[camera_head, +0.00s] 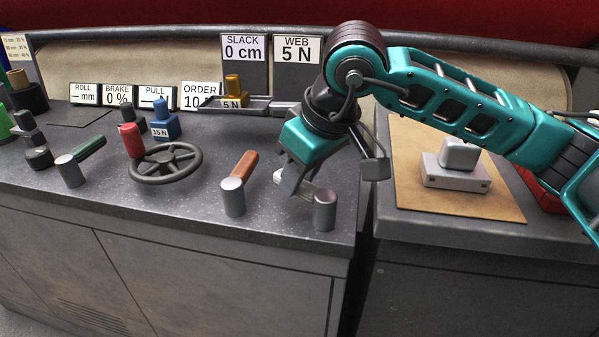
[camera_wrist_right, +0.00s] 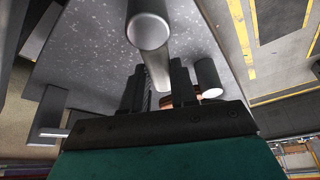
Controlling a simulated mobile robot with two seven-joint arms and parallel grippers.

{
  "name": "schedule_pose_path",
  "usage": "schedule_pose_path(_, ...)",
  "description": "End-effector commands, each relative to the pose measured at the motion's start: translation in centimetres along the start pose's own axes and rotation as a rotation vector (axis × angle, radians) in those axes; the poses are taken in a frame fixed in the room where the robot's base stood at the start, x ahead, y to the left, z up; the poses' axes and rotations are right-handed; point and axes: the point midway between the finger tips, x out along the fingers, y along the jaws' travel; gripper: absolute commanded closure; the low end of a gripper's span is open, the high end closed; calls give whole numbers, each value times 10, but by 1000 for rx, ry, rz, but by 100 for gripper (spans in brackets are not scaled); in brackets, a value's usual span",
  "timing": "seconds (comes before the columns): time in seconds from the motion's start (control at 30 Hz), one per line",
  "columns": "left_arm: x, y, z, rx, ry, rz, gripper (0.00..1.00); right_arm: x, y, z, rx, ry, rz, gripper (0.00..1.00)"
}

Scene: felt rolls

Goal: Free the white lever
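The white lever (camera_head: 304,188) is a pale bar on a grey round post at the front right of the dark console top. My right gripper (camera_head: 295,186) reaches down over the bar from above and hides part of it. In the right wrist view the lever's bar (camera_wrist_right: 158,70) runs from its post down between the two dark fingers (camera_wrist_right: 159,88). The fingers are close together, one on each side, and appear shut on the bar. The far end of the bar is partly hidden by the gripper. My left gripper is not in view.
A brown lever (camera_head: 243,167) stands just left of the white one. Further left are a handwheel (camera_head: 166,163) with a red knob and a green lever (camera_head: 90,147). A small tray (camera_head: 258,105) and signs line the back. A side table with a mat (camera_head: 411,185) stands right.

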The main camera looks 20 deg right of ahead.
Motion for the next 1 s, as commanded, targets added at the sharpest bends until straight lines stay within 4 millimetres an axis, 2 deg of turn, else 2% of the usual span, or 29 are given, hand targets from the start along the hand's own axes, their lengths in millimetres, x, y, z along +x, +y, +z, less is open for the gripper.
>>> schedule_pose_path(0.03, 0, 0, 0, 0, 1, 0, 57, -1, -2, -1, -12, 4, -3, 70)
schedule_pose_path(0.27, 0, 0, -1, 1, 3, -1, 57, 0, -1, 0, -8, 2, -2, 48)
schedule_pose_path(0.57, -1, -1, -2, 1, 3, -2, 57, -4, -1, -1, -5, 2, -1, 47)
schedule_pose_path(0.67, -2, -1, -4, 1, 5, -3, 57, -15, 0, -1, -4, 3, 1, 47)
schedule_pose_path(0.77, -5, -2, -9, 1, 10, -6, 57, -34, 0, -2, -6, 5, 1, 47)
schedule_pose_path(1.0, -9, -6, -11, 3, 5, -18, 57, -88, 0, -2, -6, 6, 1, 47)
